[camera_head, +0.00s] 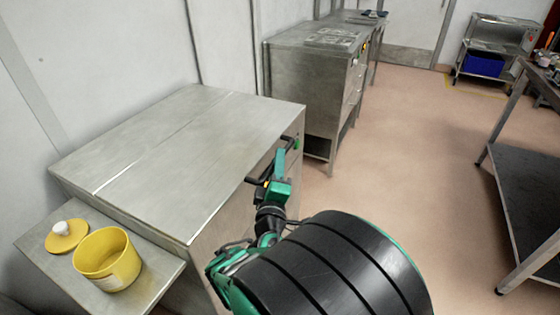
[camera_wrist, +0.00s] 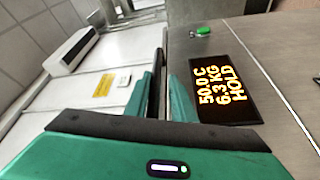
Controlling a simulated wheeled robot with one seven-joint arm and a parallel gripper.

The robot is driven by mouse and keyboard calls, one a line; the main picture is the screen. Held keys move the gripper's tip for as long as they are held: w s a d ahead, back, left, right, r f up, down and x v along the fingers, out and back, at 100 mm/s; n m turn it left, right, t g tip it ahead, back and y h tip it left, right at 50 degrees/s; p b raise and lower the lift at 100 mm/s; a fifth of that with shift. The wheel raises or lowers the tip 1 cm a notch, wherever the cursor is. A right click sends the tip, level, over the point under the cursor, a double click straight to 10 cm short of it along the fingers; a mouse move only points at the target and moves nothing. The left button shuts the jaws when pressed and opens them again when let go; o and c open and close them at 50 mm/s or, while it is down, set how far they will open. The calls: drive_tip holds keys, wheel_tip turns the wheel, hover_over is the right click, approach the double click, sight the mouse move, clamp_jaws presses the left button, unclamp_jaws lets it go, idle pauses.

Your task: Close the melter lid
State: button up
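The melter (camera_head: 185,150) is a steel cabinet at left in the head view. Its flat top lies level, with a bright seam across it, and I see no raised lid. A black bar handle (camera_head: 256,180) runs along its front edge. My green gripper (camera_head: 280,182) is at this handle, in front of the cabinet. In the wrist view my gripper (camera_wrist: 165,85) shows two green fingers with dark pads and a narrow gap between them.
A yellow pot (camera_head: 107,262) and a yellow lid with a white knob (camera_head: 67,238) stand on a side shelf at left. Another steel cabinet (camera_head: 310,60) stands behind. A dark-shelved table (camera_head: 530,190) is at right. The floor between is clear.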

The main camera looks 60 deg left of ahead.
drive_tip(key=shift+s, duration=0.15)
drive_tip(key=v, duration=1)
drive_tip(key=shift+d+f, duration=0.15)
drive_tip(key=shift+d, duration=0.1)
drive_tip(key=shift+s+f, duration=0.1)
drive_tip(key=shift+s, duration=0.05)
